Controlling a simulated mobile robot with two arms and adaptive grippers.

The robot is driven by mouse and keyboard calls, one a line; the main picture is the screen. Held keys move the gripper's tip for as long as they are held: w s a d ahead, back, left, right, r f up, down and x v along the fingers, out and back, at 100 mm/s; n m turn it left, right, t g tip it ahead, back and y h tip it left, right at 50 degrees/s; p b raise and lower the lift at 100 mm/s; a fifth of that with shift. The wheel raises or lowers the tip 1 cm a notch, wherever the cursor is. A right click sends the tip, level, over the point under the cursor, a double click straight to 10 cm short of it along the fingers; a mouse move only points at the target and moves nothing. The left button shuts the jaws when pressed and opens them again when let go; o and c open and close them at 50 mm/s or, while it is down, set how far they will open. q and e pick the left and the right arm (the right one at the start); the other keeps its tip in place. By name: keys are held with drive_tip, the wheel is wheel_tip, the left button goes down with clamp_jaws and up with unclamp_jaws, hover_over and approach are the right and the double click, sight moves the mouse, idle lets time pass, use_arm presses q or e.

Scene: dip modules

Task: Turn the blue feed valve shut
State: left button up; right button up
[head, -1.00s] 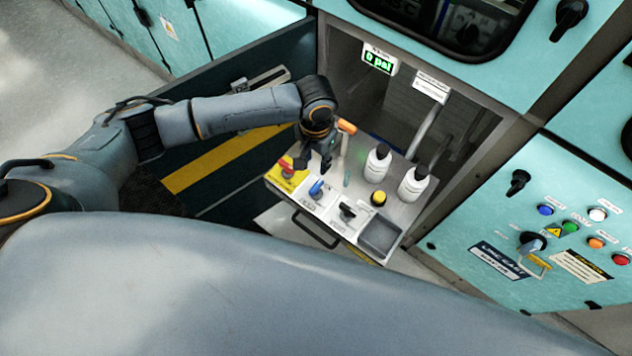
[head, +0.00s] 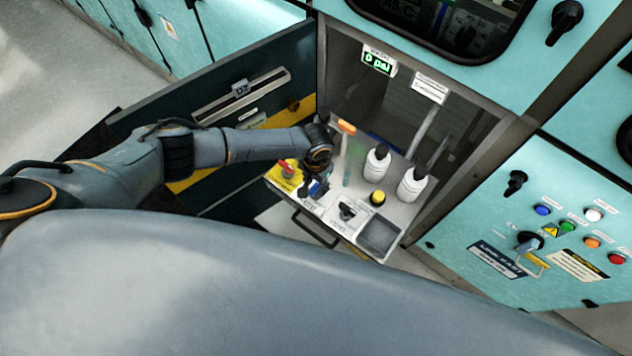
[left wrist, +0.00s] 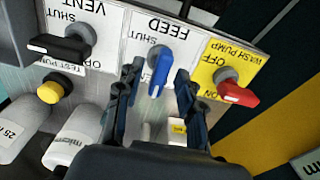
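The blue feed valve handle (left wrist: 160,70) sits on a white plate (left wrist: 136,28) marked FEED and SHUT. In the left wrist view the handle points down the picture from its grey pivot. My left gripper (left wrist: 158,69) is open, with one finger on each side of the handle and gaps still showing. In the head view my left gripper (head: 309,184) is down at the panel and covers much of the blue handle (head: 318,189). My right gripper does not show.
The red wash pump handle (left wrist: 236,93) and the black vent handle (left wrist: 60,46) flank the feed valve. A yellow knob (head: 378,198), two white bottles (head: 376,165) and an orange-topped item (head: 347,128) stand close by.

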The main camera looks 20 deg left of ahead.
use_arm(q)
clamp_jaws()
drive_tip(key=shift+m, duration=0.3)
drive_tip(key=m, duration=0.3)
drive_tip(key=shift+m, duration=0.4)
drive_tip(key=m, duration=0.4)
drive_tip(key=shift+b, duration=0.35)
drive_tip(key=m, duration=0.5)
drive_tip(key=m+b, duration=0.1)
drive_tip(key=m, duration=0.3)
drive_tip(key=shift+m, duration=0.4)
